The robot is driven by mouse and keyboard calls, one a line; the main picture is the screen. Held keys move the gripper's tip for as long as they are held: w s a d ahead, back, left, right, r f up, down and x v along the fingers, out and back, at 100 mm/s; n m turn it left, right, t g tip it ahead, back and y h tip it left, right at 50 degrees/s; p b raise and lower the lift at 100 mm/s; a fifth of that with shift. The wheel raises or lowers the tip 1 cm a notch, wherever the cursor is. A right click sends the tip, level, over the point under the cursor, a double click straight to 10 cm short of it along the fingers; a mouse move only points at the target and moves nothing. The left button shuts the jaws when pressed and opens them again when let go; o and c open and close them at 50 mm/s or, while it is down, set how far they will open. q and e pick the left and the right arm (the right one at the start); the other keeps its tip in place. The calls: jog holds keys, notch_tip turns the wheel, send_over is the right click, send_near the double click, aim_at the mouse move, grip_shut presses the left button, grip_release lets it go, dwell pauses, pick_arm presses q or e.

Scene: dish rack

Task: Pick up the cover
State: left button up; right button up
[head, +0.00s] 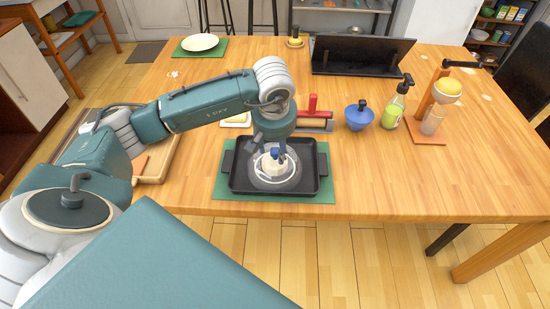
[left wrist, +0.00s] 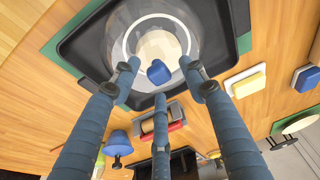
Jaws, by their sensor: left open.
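The clear round cover (head: 295,173) with a pale rim sits in a black two-handled tray (head: 241,181) on the green mat. A pale round item (left wrist: 158,44) shows through it. The cover's blue knob (left wrist: 159,72) shows in the left wrist view. My left gripper (head: 276,148) points down over the cover, its three fingers spread. In the left wrist view the fingertips (left wrist: 159,76) surround the knob with gaps visible. Contact with the cover is hard to tell. My right gripper is not in view.
A red-handled block (head: 313,113), a blue bowl-like item (head: 359,117), a soap bottle (head: 394,106) and a wooden stand (head: 428,120) are behind and right of the tray. A wooden board lies left under my arm. The table's right front is clear.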

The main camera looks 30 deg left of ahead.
pick_arm(q)
jog(key=shift+w+f, duration=0.15)
jog(key=shift+f, duration=0.2)
grip_shut()
jog(key=shift+r, duration=0.1)
